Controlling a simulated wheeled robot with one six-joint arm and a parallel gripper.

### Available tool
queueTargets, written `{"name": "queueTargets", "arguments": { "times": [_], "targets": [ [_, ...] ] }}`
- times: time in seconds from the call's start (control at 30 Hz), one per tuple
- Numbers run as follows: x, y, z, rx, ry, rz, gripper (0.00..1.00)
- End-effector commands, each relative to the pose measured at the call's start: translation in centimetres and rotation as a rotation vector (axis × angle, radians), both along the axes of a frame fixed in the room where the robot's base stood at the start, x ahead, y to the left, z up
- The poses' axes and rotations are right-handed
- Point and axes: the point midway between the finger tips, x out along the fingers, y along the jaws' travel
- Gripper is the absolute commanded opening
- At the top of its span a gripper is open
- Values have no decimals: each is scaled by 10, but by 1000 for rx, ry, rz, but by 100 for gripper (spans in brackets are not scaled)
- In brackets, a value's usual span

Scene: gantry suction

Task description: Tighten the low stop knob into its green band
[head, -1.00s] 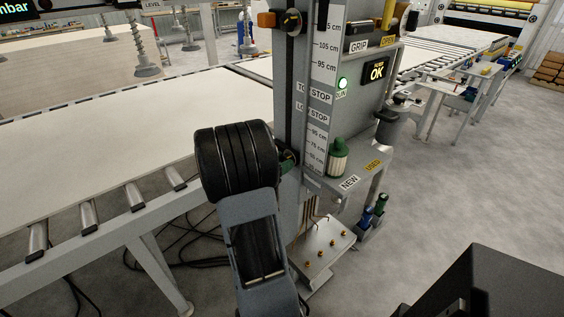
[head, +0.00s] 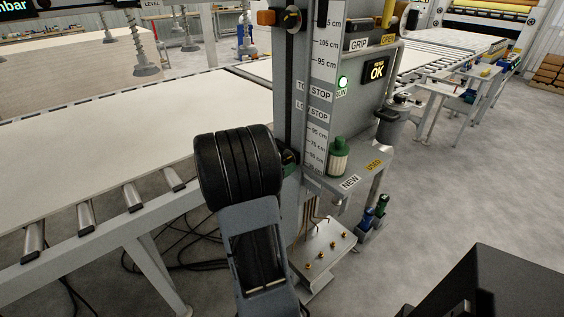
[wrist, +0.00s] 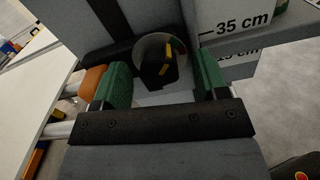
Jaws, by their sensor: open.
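The low stop knob (wrist: 158,72) is black with a yellow mark, in front of a pale round dial. A small green band (wrist: 181,47) shows at the dial's upper right, and the yellow mark appears left of it. My gripper (wrist: 164,66) is open, its two green pads on either side of the knob with a gap visible at each side. Whether either pad touches it cannot be told. In the head view the knob (head: 289,157) shows only partly, at the right edge of my dark wrist, which hides my fingers.
An orange block (wrist: 92,82) sits just left of the left pad. The grey column (head: 291,80) carries a scale and the upper stop knob (head: 292,18). A shelf (head: 345,172) holds a green-topped bottle (head: 338,158). The roller conveyor with a white board (head: 110,135) lies left.

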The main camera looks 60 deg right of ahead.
Motion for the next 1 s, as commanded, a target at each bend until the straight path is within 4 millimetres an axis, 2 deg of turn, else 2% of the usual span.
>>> {"name": "queueTargets", "arguments": {
  "times": [0.17, 0.27, 0.7, 1.0],
  "targets": [
    [1, 2, 0, 0, 0, 1, 67],
    [4, 10, 0, 0, 0, 4, 67],
    [31, 91, 0, 0, 1, 7, 67],
    [42, 125, 0, 0, 0, 3, 67]
  ]
}}
